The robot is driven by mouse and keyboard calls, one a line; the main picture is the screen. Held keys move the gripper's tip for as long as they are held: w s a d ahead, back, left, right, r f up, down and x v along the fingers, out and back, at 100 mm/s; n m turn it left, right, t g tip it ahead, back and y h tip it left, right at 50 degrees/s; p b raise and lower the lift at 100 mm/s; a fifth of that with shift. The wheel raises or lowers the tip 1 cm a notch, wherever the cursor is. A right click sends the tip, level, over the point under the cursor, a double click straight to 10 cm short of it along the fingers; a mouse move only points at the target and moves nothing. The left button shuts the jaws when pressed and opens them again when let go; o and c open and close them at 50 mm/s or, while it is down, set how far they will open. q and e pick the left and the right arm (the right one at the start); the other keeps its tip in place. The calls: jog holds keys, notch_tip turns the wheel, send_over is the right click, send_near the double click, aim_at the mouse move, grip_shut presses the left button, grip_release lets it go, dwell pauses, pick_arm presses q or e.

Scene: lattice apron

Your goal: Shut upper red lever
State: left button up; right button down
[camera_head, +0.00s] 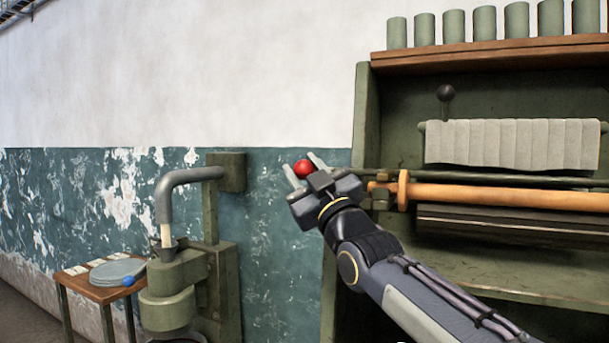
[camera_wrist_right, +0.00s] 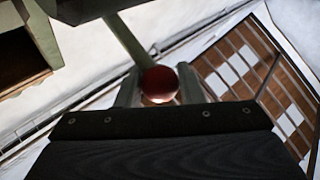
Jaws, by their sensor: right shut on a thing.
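The red lever shows as a round red knob (camera_head: 303,169) in the head view, beside the left edge of the green cabinet. My right gripper (camera_head: 304,171) has its two light grey fingers on either side of the knob and is shut on it. In the right wrist view the knob (camera_wrist_right: 159,83) sits between the fingertips, and a green rod (camera_wrist_right: 132,43) runs up from it. The lever's pivot is hidden in the head view. My left gripper is not in view.
The green cabinet (camera_head: 365,120) holds a wooden roller (camera_head: 500,195), a hanging grey cloth (camera_head: 510,143) and a black-knobbed lever (camera_head: 446,93). Several green cylinders (camera_head: 483,24) stand on its top shelf. A green machine (camera_head: 170,290) and a small wooden table (camera_head: 95,290) stand at the left.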

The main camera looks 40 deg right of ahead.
jog(key=shift+w+f, duration=0.1)
jog(key=shift+f, duration=0.2)
jog(key=c, duration=1)
grip_release()
jog(key=shift+r, duration=0.1)
jog(key=shift+s+f, duration=0.2)
jog(key=shift+s, duration=0.3)
jog(key=b+v, duration=0.1)
jog(key=v, duration=0.6)
